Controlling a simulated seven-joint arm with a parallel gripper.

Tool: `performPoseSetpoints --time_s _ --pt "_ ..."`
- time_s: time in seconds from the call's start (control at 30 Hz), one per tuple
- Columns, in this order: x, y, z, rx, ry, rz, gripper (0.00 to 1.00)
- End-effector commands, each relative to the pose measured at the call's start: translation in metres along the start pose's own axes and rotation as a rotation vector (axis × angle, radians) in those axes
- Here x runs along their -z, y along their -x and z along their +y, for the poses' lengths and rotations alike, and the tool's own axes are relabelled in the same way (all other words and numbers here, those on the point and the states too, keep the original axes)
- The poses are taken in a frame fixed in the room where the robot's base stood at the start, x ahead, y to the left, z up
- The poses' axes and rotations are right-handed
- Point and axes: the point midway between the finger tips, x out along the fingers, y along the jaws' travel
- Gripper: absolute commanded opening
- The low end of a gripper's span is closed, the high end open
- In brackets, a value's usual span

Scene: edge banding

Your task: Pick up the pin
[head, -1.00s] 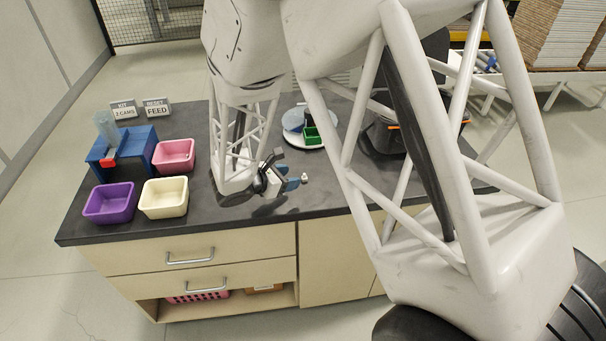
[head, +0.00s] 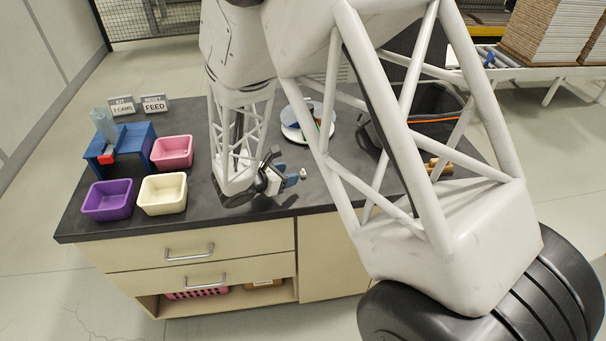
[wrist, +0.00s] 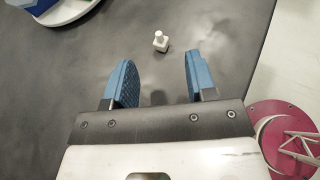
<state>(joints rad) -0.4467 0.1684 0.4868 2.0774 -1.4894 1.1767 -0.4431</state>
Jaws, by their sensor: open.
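A small white pin (wrist: 160,42) stands on the dark countertop in the wrist view, with a square base and a narrower knob on top. It also shows as a small pale spot (head: 303,173) in the head view. My gripper (wrist: 157,75) is open, with its two blue fingers apart and nothing between them. The pin is beyond the fingertips, roughly in line with the gap between them. In the head view my gripper (head: 296,174) is low over the counter, just left of the pin.
Purple (head: 108,201), cream (head: 162,194) and pink (head: 172,152) bins stand at the left beside a blue stand (head: 133,147). A round white plate (head: 291,131) lies behind my gripper. The counter's front edge (head: 200,223) is close by. Counter around the pin is clear.

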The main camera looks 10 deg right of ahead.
Motion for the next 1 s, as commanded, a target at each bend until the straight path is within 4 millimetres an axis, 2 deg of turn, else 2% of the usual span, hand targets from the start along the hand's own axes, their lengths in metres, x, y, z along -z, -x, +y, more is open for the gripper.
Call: performPoseSetpoints --time_s 0.53,1.0 --pt "0.0 -0.008 0.0 0.0 0.0 0.0 0.51" --pt "-0.002 -0.05 0.002 0.001 0.001 0.0 0.51"
